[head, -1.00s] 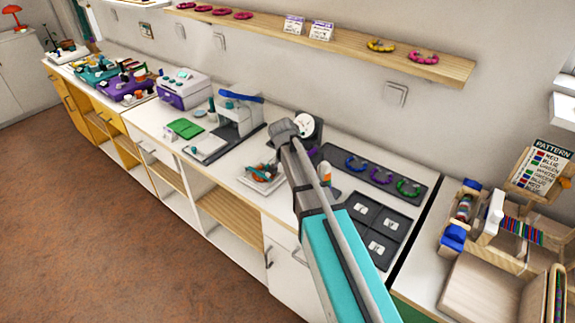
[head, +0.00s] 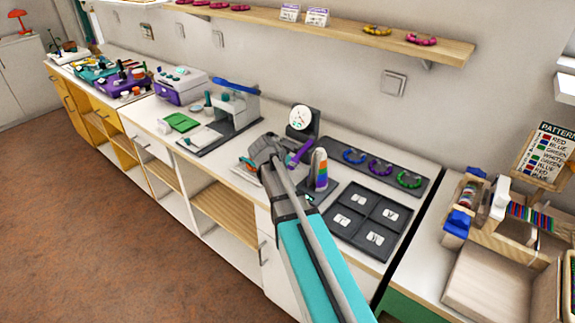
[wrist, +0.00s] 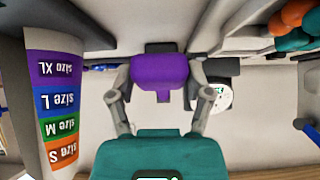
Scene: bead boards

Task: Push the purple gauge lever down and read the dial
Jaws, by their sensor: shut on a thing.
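The purple gauge lever (head: 301,152) sticks out toward my gripper (head: 268,152) below the gauge's round white dial (head: 300,117). In the wrist view the lever's purple end (wrist: 160,72) sits between the two fingertips of my gripper (wrist: 160,78), which is shut on it. The dial shows partly in the wrist view (wrist: 224,95), behind the right finger. In the head view the dial face is clear, with a dark needle and green and red marks too small to read. The gripper hides part of the gauge's lower body.
A striped size cone (head: 320,170) stands close right of the lever; it fills the wrist view's left side (wrist: 52,105). A dark tray with bracelets (head: 382,168) and a four-compartment tray (head: 368,220) lie to the right. A grey-and-blue machine (head: 235,108) stands left.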

